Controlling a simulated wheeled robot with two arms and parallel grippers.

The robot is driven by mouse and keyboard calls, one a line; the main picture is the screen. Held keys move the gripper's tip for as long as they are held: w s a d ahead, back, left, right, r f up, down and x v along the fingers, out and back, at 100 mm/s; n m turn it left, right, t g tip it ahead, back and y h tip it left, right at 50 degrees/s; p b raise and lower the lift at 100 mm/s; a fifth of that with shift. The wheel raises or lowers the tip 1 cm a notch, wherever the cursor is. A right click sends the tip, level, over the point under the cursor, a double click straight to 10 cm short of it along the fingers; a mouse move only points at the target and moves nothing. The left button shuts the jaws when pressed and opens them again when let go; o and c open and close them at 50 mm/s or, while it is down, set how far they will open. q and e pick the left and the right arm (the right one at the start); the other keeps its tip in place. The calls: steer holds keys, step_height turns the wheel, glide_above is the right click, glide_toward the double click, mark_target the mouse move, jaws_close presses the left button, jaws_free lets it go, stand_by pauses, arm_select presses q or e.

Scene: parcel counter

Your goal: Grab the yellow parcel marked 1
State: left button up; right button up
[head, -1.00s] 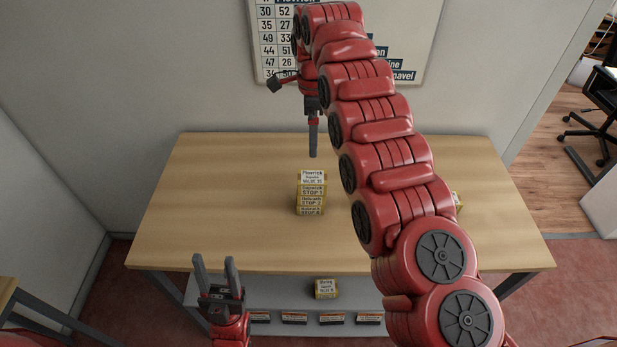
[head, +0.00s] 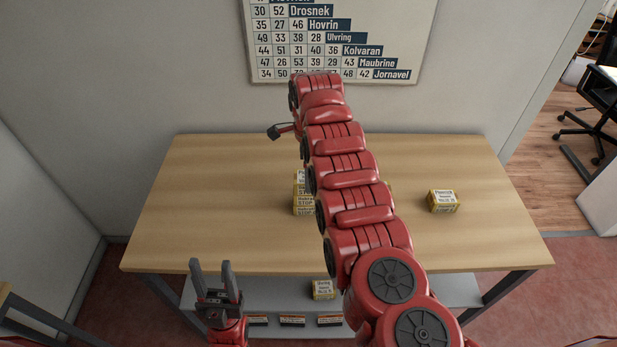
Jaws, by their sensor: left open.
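A stack of yellow parcels (head: 299,197) with white labels stands mid-table, its right part hidden behind my right arm. In the earlier frame a label in this stack seems to read STOP 1; now the labels are mostly covered. Another yellow parcel (head: 443,201) lies apart on the right of the table, its label too small to read surely. My left gripper (head: 212,266) is open and empty, fingers up, in front of the table's near left edge.
The wooden table (head: 215,180) is clear on its left side. A yellow parcel (head: 323,289) and several dark labelled strips are at the lower shelf (head: 420,290). A bit of yellow (head: 389,187) peeks out behind my right arm. A number chart (head: 340,40) hangs on the wall.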

steer(key=shift+f, duration=1.5)
steer(key=c, duration=1.5)
steer(key=shift+w+d+r, duration=0.1)
steer(key=shift+r, duration=0.05)
